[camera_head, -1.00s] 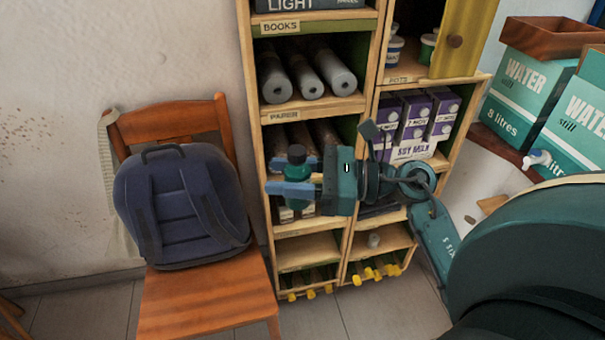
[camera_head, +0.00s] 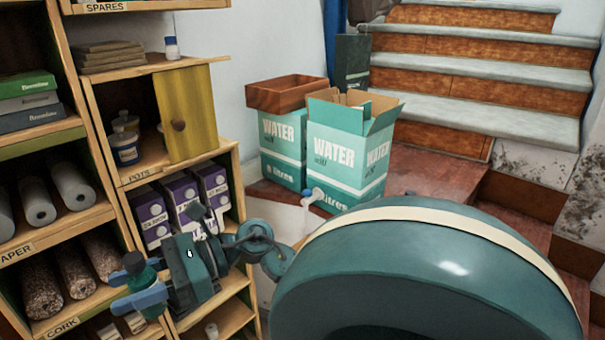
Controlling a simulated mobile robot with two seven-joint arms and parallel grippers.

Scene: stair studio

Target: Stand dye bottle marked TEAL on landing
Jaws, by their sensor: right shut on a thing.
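A small teal bottle with a dark cap (camera_head: 143,275) is held upright between the blue fingers of my right gripper (camera_head: 140,289), at the lower left of the head view. The gripper is shut on it, in front of the shelf unit. Any mark on the bottle cannot be read. The landing (camera_head: 425,180) looks to be the reddish-brown floor at the foot of the stairs, right of centre, well away from the bottle. My own large teal arm part hides some of its near side. My left gripper is not in view.
Two teal WATER boxes (camera_head: 345,160) stand on the landing's left side, with a brown wooden tray (camera_head: 285,92) on one. Stairs (camera_head: 470,70) rise behind. The shelf unit (camera_head: 205,155), with a yellow door (camera_head: 187,115), fills the left. Bare floor shows right of the boxes.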

